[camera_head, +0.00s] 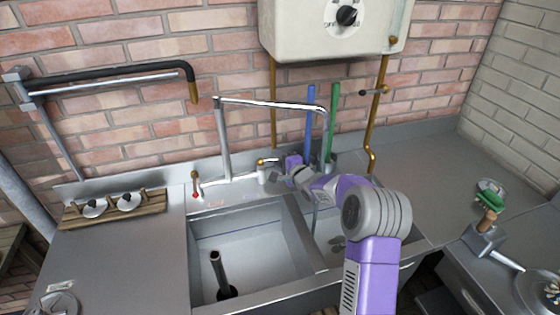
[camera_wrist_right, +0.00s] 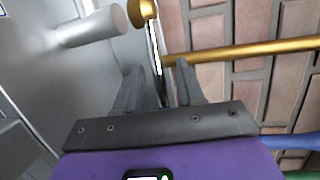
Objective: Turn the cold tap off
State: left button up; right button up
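The cold tap (camera_head: 262,173) stands at the back of the sink, right of the tall spout's base. It has a pale body and a brass handle (camera_head: 267,161) pointing right. In the right wrist view the brass end (camera_wrist_right: 142,12) and a pale cylinder (camera_wrist_right: 92,28) show beyond the fingertips. My right gripper (camera_head: 284,170) is just right of the tap; the head view is too small to show contact. In the right wrist view its grey fingers (camera_wrist_right: 158,78) stand apart, with no object clearly held between them. My left gripper is not in view.
A red-marked tap (camera_head: 195,186) stands left of the spout (camera_head: 223,140). A blue rod (camera_head: 309,120) and a green rod (camera_head: 332,125) stand behind my right arm. Brass pipes (camera_head: 377,120) drop from the white heater (camera_head: 330,30). The right counter (camera_head: 430,180) has free room.

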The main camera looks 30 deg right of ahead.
grip_shut()
jog(key=shift+a, duration=0.1)
dwell(0.4)
